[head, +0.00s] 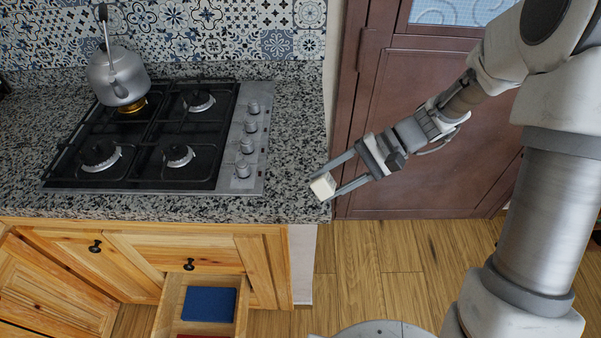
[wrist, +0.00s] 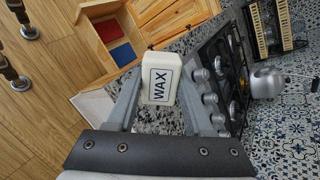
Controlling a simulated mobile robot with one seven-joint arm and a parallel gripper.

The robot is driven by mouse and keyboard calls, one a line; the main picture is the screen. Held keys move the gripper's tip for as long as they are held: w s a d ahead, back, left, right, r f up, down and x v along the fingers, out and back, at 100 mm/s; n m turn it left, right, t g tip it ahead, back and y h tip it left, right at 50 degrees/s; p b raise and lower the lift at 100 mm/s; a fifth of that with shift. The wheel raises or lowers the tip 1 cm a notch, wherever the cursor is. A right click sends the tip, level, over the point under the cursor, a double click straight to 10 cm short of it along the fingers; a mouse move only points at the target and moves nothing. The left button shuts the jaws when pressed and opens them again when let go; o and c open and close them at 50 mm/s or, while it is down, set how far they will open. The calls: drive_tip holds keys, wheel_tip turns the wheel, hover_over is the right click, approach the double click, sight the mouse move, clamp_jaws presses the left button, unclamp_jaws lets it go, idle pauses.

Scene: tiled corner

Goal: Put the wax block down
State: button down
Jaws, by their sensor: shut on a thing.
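The wax block (head: 322,186) is a small white block held between the fingertips of my gripper (head: 331,187). In the wrist view the block (wrist: 161,78) shows a dark-framed label reading "WAX", and a finger of my gripper (wrist: 160,95) lies on each side of it. In the head view the block is at the right front corner of the granite counter (head: 285,195). Speckled granite shows behind the block in the wrist view. I cannot tell whether the block touches the counter.
A black gas hob (head: 143,165) with knobs (head: 247,145) fills much of the counter, with a grey kettle (head: 117,76) at its back left. Granite right of the hob is clear. Below, an open drawer (head: 172,300) holds a blue item (head: 209,304) and a red one (wrist: 123,55).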

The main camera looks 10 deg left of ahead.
sight(329, 185)
drive_tip(key=s+n+h, duration=0.1)
drive_tip(key=s+n+g+h, duration=0.1)
drive_tip(key=n+h, duration=0.1)
drive_tip(key=s+a+n+g+h, duration=0.1)
drive_tip(key=n, duration=0.1)
drive_tip(key=shift+f+h, duration=0.25)
drive_tip(key=shift+h, duration=0.15)
drive_tip(key=shift+s+d+n+h, duration=0.1)
drive_tip(key=shift+s+n+h, duration=0.25)
drive_tip(key=shift+n+h, duration=0.55)
drive_tip(key=w+d+r+n+t+h, duration=0.3)
drive_tip(key=w+r+n+t, duration=0.2)
drive_tip(key=n, duration=1.2)
drive_tip(key=shift+w+r+n+t+b, duration=0.35)
drive_tip(key=shift+w+n+t, duration=0.1)
drive_tip(key=shift+t, duration=0.35)
